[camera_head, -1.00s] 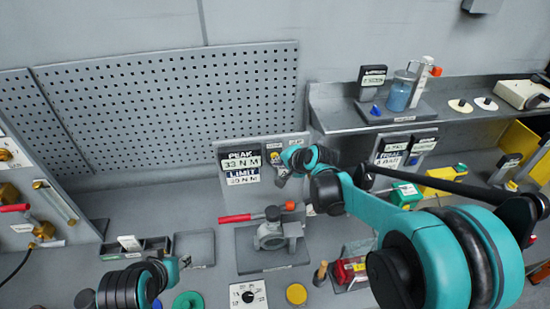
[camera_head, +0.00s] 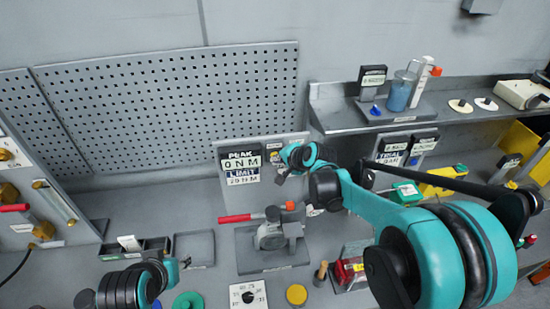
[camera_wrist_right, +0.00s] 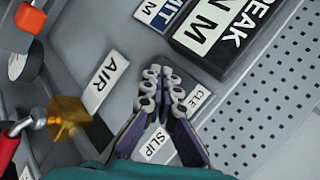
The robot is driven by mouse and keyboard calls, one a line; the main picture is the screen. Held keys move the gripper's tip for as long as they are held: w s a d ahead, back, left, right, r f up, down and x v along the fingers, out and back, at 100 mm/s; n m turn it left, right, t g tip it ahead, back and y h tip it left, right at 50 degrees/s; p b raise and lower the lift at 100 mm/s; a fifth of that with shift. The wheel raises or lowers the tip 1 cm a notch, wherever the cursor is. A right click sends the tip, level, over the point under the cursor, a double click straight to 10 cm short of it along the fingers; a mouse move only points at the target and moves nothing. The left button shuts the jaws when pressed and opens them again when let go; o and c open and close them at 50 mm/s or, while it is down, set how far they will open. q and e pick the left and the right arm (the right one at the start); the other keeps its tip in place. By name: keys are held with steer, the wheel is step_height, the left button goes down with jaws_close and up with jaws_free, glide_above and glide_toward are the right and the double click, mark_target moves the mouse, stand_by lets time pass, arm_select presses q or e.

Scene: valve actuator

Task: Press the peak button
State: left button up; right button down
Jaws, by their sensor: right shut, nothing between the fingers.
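The torque display (camera_head: 240,166) stands on an upright panel below the pegboard and reads PEAK 0 N M, with a LIMIT line under it. My right gripper (camera_head: 282,178) is just right of the display, at the panel. In the right wrist view the display (camera_wrist_right: 228,35) is at the top and the shut, empty fingertips (camera_wrist_right: 163,78) are beside a partly covered label starting CLE (camera_wrist_right: 197,97). A SLIP label (camera_wrist_right: 154,144) is below them. No button shows clearly; the fingers cover the spot by the label. My left gripper (camera_head: 184,262) is small at lower left, its jaws unclear.
A grey valve (camera_head: 270,238) with a red-handled lever (camera_head: 240,218) stands on a plate below the display. An AIR label (camera_wrist_right: 103,82) is left of the fingers in the wrist view. A shelf (camera_head: 345,122) runs along the right.

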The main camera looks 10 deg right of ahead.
stand_by(0.6)
steer(key=shift+s, duration=0.9)
steer(key=s, duration=0.5)
stand_by(0.6)
